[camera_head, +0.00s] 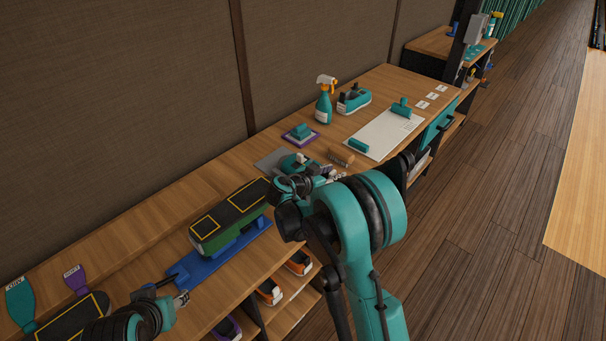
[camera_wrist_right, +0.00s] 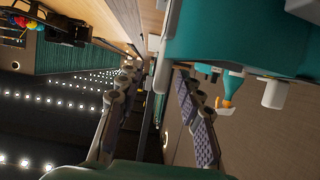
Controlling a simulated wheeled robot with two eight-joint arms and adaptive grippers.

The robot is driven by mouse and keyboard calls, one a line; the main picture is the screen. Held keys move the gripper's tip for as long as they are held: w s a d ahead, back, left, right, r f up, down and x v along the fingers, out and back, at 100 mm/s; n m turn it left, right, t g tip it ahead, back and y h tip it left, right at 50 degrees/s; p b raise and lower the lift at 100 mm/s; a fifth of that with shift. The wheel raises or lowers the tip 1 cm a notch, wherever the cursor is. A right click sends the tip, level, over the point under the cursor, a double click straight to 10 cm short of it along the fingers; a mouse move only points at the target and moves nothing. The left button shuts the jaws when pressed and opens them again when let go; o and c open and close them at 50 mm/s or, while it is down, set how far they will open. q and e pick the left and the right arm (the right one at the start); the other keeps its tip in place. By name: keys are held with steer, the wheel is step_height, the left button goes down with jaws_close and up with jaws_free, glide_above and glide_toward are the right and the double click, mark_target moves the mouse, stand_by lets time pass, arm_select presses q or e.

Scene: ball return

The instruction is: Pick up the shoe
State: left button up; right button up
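A teal shoe (camera_head: 297,163) sits on a grey mat on the counter, partly hidden behind my right gripper (camera_head: 333,176). A large teal form (camera_wrist_right: 240,38), apparently this shoe, fills the upper right of the right wrist view. My right gripper's two fingers (camera_wrist_right: 154,74) stand apart there with a gap between them; contact with the shoe cannot be told. Another teal shoe (camera_head: 355,99) stands farther back beside a spray bottle. My left gripper (camera_head: 182,299) is low at the left, near a blue base; its fingers are too small to read.
A teal spray bottle (camera_head: 324,106), a brush on a purple mat (camera_head: 285,137), a wooden cylinder (camera_head: 341,156) and a white sheet (camera_head: 370,142) with teal rollers crowd the counter. A green block (camera_head: 220,230) stands on the blue base (camera_head: 190,278). Shoes fill cubbies below.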

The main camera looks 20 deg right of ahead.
jaws_close()
